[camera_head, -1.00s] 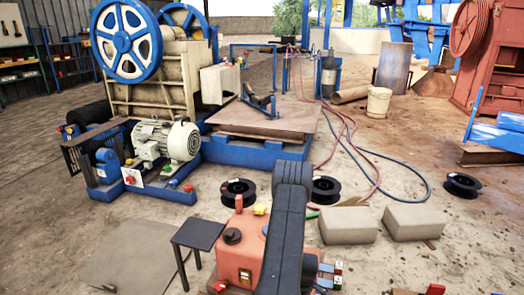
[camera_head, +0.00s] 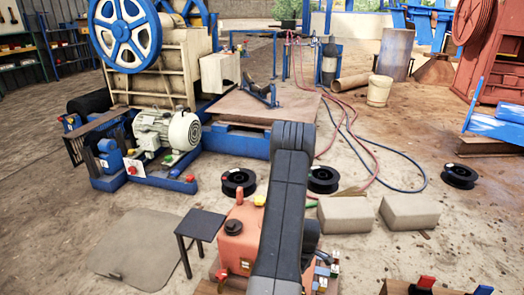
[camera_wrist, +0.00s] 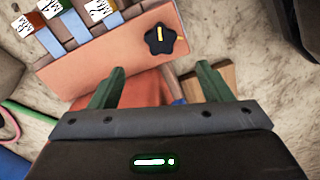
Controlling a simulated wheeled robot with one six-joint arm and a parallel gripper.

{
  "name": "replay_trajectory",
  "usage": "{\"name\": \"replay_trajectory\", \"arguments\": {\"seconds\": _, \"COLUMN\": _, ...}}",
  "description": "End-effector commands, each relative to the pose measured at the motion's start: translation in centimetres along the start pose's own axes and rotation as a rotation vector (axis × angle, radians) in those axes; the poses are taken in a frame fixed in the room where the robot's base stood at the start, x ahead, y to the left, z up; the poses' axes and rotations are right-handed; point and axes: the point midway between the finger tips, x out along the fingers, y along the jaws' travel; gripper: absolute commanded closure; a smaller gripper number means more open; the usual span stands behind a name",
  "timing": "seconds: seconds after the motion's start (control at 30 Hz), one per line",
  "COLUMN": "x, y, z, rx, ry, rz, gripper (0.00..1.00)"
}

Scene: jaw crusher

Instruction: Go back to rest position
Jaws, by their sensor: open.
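My gripper (camera_wrist: 160,88) shows in the wrist view with its two green fingers spread apart and nothing between them. Beyond the fingers is an orange control box (camera_wrist: 110,55) with a dark star-shaped knob and several labelled levers along one edge. In the head view my dark arm reaches over the orange box (camera_head: 238,245) in the lower middle and hides part of it. The gripper itself is hidden in the head view.
The blue and cream jaw crusher (camera_head: 150,60) with its motor (camera_head: 165,130) stands at the left. Black spools (camera_head: 238,182), two grey blocks (camera_head: 345,214) and hoses lie on the ground. A small dark table (camera_head: 200,224) stands beside the orange box. A red machine (camera_head: 490,60) is at the right.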

Motion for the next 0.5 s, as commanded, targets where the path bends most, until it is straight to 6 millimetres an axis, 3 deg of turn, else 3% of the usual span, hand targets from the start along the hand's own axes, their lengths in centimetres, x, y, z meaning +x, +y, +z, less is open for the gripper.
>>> {"name": "replay_trajectory", "arguments": {"seconds": 0.03, "x": 2.0, "y": -0.2, "z": 0.1, "rx": 0.000, "ry": -0.002, "rz": -0.005, "gripper": 0.28}}
{"name": "replay_trajectory", "arguments": {"seconds": 0.5, "x": 11.5, "y": -0.2, "z": 0.1, "rx": 0.001, "ry": -0.002, "rz": -0.005, "gripper": 0.28}}
